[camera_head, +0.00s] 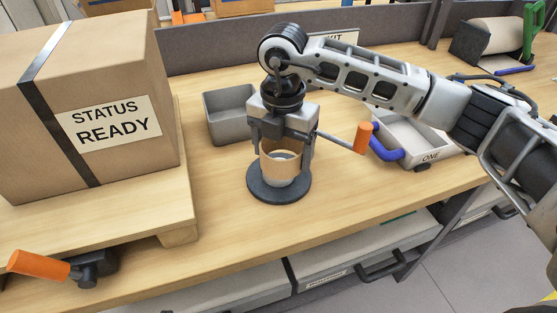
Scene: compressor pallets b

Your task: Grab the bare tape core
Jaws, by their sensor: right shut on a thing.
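The bare tape core (270,168), a tan cardboard ring, is at the dark round base (262,194) on the bench. A grey inner piece shows within the ring; I cannot tell whether the core rests on the base or is held just above it. My right gripper (286,158) points down from above, with one finger at each side of the core, shut on it. The gripper body hides the core's top and back. My left gripper is not in view.
A large carton (90,65) stands on a wooden pallet (110,220) at the left. A grey bin (226,122) is behind the core. Orange handles (38,265) show at front left and right of the gripper. Bare bench lies in front.

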